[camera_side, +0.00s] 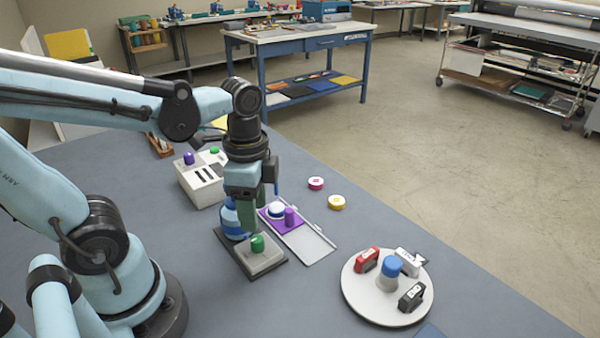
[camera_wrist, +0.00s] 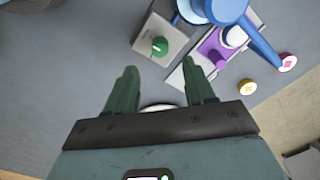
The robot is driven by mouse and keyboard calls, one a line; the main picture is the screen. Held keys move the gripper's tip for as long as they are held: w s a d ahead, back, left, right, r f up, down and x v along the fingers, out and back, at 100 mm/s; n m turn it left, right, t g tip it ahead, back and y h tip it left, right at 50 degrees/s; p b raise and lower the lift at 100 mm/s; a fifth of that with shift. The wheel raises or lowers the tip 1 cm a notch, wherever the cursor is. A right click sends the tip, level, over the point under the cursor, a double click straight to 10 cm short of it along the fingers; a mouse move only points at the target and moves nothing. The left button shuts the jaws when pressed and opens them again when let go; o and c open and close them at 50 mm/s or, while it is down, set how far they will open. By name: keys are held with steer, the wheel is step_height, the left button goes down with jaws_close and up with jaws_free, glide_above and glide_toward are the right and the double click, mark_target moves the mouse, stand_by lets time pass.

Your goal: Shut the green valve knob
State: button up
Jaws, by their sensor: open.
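The green valve knob (camera_side: 257,243) stands on a light grey block on a dark base plate. In the wrist view the knob (camera_wrist: 159,46) shows a pale mark on its top, and it lies ahead of my fingertips, apart from them. A blue valve body (camera_wrist: 215,8) with a long blue lever stands beside the block; in the side view it is partly hidden behind my gripper. My gripper (camera_side: 250,208) points down just above and behind the knob. Its green fingers (camera_wrist: 161,72) are spread with nothing between them.
A sliding tray (camera_side: 308,243) with a purple pad and purple peg lies right of the block. A pink disc (camera_side: 316,183) and a yellow disc (camera_side: 336,202) lie beyond it. A round turntable (camera_side: 360,300) stands at front right. A white box (camera_side: 199,178) with knobs stands behind left.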

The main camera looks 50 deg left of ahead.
mark_target(257, 238)
steer(key=shift+f, duration=3.4)
steer(key=shift+c, duration=0.3)
jaws_close()
